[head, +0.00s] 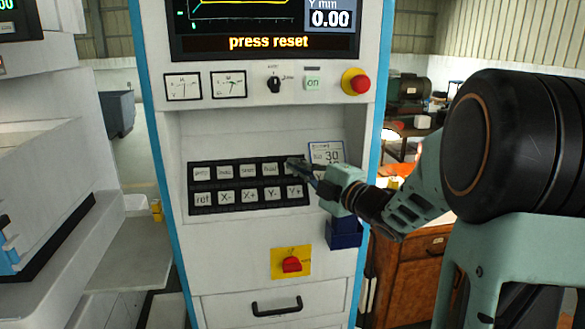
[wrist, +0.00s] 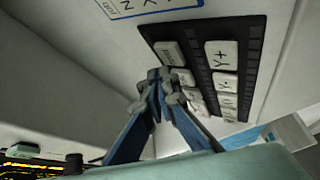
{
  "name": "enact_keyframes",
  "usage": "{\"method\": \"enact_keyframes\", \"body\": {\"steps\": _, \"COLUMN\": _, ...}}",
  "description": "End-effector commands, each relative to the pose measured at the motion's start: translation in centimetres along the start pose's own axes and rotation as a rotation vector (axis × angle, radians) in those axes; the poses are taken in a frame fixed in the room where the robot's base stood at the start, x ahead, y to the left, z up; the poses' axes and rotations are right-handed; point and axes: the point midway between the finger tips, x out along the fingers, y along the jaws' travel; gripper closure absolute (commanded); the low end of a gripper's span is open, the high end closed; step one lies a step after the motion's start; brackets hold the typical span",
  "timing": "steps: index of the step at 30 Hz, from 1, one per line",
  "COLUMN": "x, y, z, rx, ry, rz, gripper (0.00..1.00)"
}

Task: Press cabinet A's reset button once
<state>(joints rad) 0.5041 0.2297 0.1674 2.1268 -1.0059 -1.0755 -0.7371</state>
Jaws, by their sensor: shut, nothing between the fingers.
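The cabinet (head: 190,245) is white with blue edges, and its screen reads "press reset" (head: 268,42). Its black keypad (head: 249,186) has two rows of pale keys; the lower row reads ref, X-, X+, Y-, Y+. My gripper (head: 297,166) is shut and empty, its tips at the keypad's upper right end, partly covering the last key of the upper row. In the wrist view the shut fingertips (wrist: 157,82) are close to the upper-row end key (wrist: 169,53), whose lettering is too small to read. I cannot tell whether they touch a key.
Above the keypad are two gauges (head: 205,86), a black knob (head: 275,84), an "on" button (head: 312,83) and a red emergency knob (head: 356,81). A label card (head: 326,151) is right of the keypad. A red switch (head: 291,264) on yellow and a blue box (head: 344,233) sit below.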

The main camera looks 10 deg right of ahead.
Motion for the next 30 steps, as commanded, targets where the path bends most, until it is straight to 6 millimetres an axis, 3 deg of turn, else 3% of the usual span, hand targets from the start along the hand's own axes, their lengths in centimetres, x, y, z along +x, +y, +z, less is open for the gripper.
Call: {"method": "enact_keyframes", "body": {"steps": 30, "x": 0.64, "y": -0.5, "z": 0.47, "rx": 0.0, "ry": 0.0, "rz": 0.0, "gripper": 1.0}}
